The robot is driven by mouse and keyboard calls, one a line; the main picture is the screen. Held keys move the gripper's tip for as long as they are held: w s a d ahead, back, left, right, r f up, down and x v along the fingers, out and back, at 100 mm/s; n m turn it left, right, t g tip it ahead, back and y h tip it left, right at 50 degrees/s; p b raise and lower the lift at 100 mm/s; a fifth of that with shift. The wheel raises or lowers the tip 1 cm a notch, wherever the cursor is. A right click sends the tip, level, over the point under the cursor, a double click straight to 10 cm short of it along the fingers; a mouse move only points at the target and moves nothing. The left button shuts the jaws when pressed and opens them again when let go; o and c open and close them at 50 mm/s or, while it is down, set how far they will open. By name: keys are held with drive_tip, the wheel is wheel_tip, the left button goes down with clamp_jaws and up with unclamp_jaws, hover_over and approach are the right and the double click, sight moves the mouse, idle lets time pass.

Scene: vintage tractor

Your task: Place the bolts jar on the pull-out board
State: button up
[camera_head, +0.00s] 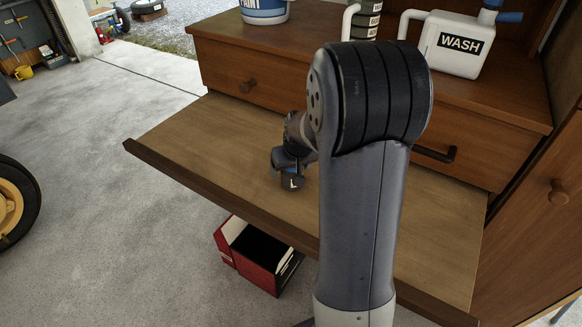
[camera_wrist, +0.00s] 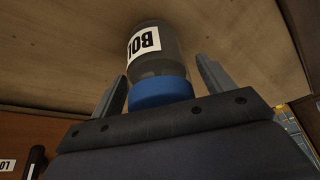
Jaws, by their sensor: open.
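The bolts jar (camera_wrist: 165,60) is a clear grey jar with a blue lid and a white label reading "BOL". In the wrist view its lid is towards my gripper and its base is against the bare wood of the pull-out board (camera_wrist: 60,50). In the head view the jar (camera_head: 292,183) appears upright on the pull-out board (camera_head: 225,140), small and partly hidden by my gripper (camera_head: 289,160). My gripper's fingers are open, one on each side of the jar near its lid; any contact cannot be told.
A white WASH jug (camera_head: 456,45), a PAINT can (camera_head: 263,8) and a dark labelled container (camera_head: 366,18) stand on the cabinet top. A red box (camera_head: 262,262) is below. The board's left part is clear.

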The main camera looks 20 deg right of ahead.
drive_tip(key=v, duration=1.2)
drive_tip(key=shift+r+p, duration=0.2)
drive_tip(key=shift+p, duration=0.25)
